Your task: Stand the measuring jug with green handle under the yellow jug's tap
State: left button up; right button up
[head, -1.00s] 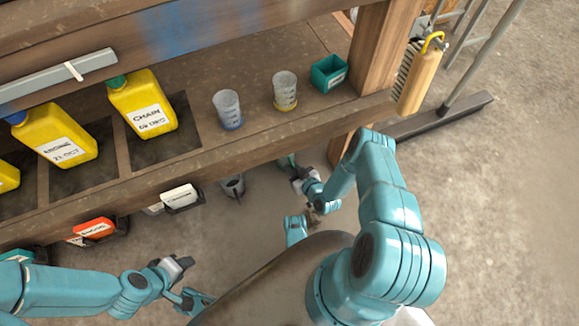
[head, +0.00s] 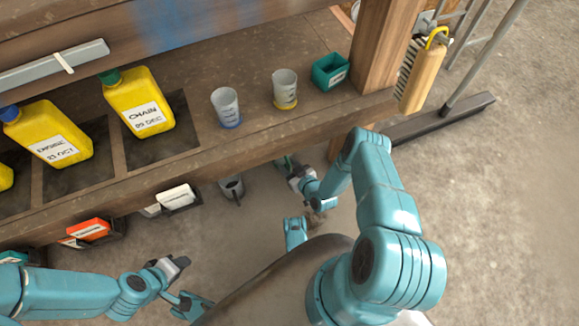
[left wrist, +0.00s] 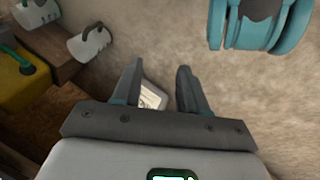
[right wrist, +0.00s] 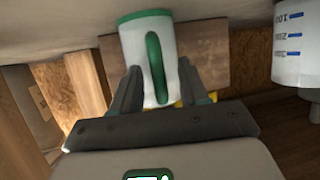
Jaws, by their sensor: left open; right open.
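The white measuring jug with green handle (right wrist: 132,50) fills the middle of the right wrist view, its green rim uppermost there. My right gripper (right wrist: 158,76) is open, with a finger on each side of the jug; I cannot tell whether they touch it. In the head view my right gripper (head: 293,170) is below the shelf's front edge, beside a small green piece. Yellow jugs (head: 140,101) with green or blue caps lie in shelf bays; I cannot make out which has the tap. My left gripper (head: 178,266) is open and empty; its fingers also show in the left wrist view (left wrist: 158,75).
Cups with a blue base (head: 226,107) and a yellow base (head: 285,88) stand on the shelf, beside a teal bin (head: 331,71). A wooden post and hanging brush (head: 420,76) bound the right. Red (head: 88,229) and white (head: 177,196) items hang below the shelf.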

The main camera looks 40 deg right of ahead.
pick_arm(q)
jog(key=s+r+g+p, duration=0.1)
jog(key=s+r+p, duration=0.2)
jog(key=r+p, duration=0.2)
jog(key=shift+s+d, duration=0.35)
jog(key=shift+s, duration=0.05)
pick_arm(e)
jog(key=v, duration=1.2)
pick_arm(q)
jog(key=shift+r, duration=0.1)
pick_arm(e)
jog(key=shift+a, duration=0.1)
